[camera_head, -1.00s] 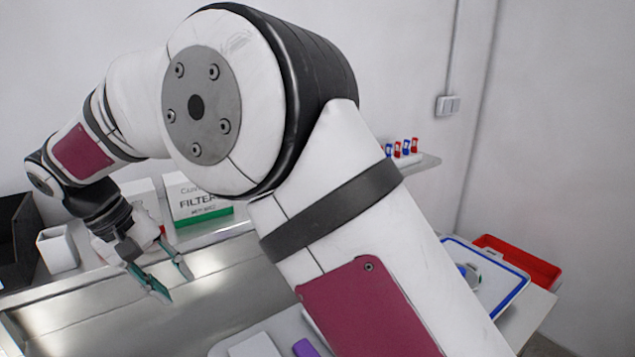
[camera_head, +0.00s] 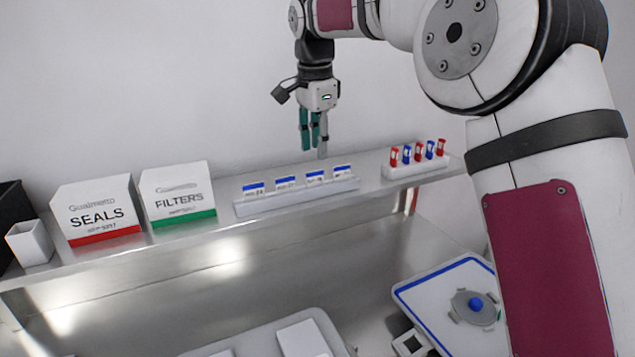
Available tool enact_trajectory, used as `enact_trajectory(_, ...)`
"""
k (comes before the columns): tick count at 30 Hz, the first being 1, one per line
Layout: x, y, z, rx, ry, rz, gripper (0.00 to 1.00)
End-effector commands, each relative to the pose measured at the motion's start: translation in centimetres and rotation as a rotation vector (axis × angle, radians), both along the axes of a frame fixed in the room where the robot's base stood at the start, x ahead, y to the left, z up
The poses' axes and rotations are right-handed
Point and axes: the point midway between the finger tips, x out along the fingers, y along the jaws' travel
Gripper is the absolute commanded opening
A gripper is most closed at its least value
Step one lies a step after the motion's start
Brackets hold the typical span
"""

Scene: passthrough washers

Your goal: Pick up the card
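Several white cards with blue top bands stand in a row in a long pale holder (camera_head: 290,202) on the metal shelf. One card (camera_head: 316,178) and a right-end card (camera_head: 342,172) are nearest below my gripper. Small print on the cards is too small to read. I cannot tell which card the task means. My gripper (camera_head: 314,150) points down above the right half of the holder, with teal pads on its fingers. Its fingers look apart with nothing between them, and the tips appear a little above the cards.
A SEALS box (camera_head: 98,212) and a FILTERS box (camera_head: 178,194) stand left on the shelf, beside a white cup (camera_head: 30,243). A rack of red and blue items (camera_head: 416,165) stands right. Below are a blue-rimmed tray (camera_head: 430,290) and a grey tray (camera_head: 250,335).

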Motion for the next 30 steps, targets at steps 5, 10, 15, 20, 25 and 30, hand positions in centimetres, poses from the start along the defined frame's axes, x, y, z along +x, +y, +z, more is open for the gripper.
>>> enact_trajectory(5, 0.3, 0.0, -2.2, -0.001, 0.001, 0.001, 0.31)
enact_trajectory(10, 0.5, 0.0, -3.1, 0.000, 0.000, 0.002, 0.31)
enact_trajectory(15, 0.9, 0.1, -5.5, -0.001, 0.003, 0.002, 0.31)
enact_trajectory(20, 1.3, 0.1, -7.3, -0.001, 0.001, 0.002, 0.31)
enact_trajectory(25, 1.4, 0.1, -7.8, -0.001, 0.000, 0.002, 0.31)
enact_trajectory(30, 1.4, 0.1, -7.8, -0.001, 0.000, 0.002, 0.24)
